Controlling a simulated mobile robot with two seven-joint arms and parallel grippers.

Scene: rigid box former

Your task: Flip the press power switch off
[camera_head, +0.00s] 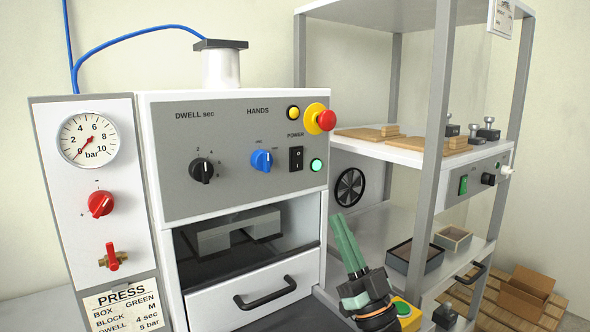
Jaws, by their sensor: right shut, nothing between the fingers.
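The press power switch (296,159) is a small black rocker under the label POWER on the press's grey front panel. A green round lamp (316,165) beside it looks lit. My right gripper (343,228), with green fingers, is shut and empty. It points up, below and to the right of the switch, apart from the panel in the picture. Which way the rocker is tipped is too small to tell. My left gripper is not in view.
A red emergency button (326,120) sticks out above the lamp. A blue knob (261,160) and black dwell knob (201,170) are left of the switch. A drawer handle (265,294) juts out below. A grey shelf rack (433,150) stands at right.

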